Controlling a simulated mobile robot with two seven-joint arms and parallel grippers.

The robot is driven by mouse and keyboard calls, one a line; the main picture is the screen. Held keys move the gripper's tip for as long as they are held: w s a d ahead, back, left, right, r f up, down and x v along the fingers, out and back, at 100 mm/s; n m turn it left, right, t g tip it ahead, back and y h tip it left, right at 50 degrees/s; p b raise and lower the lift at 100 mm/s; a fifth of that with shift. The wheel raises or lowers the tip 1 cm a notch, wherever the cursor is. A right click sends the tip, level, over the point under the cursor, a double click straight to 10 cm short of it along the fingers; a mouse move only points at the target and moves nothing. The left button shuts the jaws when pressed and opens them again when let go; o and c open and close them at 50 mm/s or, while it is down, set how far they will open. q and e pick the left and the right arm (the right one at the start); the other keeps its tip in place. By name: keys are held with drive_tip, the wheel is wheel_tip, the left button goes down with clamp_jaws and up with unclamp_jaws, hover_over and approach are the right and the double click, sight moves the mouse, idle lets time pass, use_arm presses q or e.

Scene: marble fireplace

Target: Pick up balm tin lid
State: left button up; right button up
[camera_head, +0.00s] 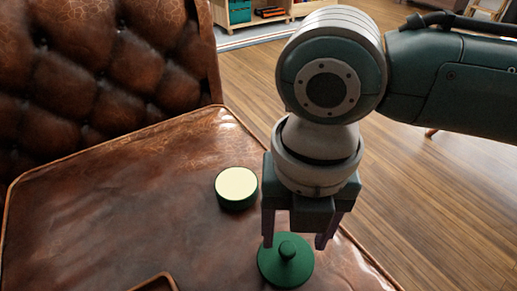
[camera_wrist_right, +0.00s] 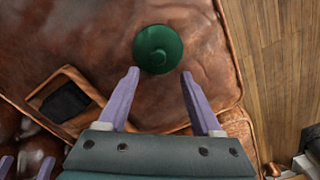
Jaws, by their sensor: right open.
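The green balm tin lid (camera_head: 286,262) lies on the brown leather seat, near its front right edge, with its round knob facing up. It also shows in the right wrist view (camera_wrist_right: 158,49), just beyond the fingertips and roughly centred between them. My right gripper (camera_head: 294,243) is open and empty, with its fingers pointing down above the lid. Its fingers also show in the right wrist view (camera_wrist_right: 159,74). The round green balm tin (camera_head: 237,187) with a pale cream top stands on the seat, behind and left of the lid.
The tufted leather backrest (camera_head: 100,75) rises at the back left. A brown leather tray (camera_head: 155,283) is partly visible at the bottom of the head view. The wooden floor (camera_head: 430,170) lies beyond the seat's right edge. The left of the seat is clear.

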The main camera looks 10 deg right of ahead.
sight(288, 249)
use_arm(q)
wheel_tip(288, 249, down, 4)
drive_tip(key=b, duration=0.4)
drive_tip(key=shift+f, duration=0.15)
use_arm(e)
drive_tip(key=f, duration=0.5)
drive_tip(key=shift+w+a+f, duration=0.1)
drive_tip(key=shift+w+f, duration=0.1)
drive_tip(key=shift+w, duration=0.2)
clamp_jaws()
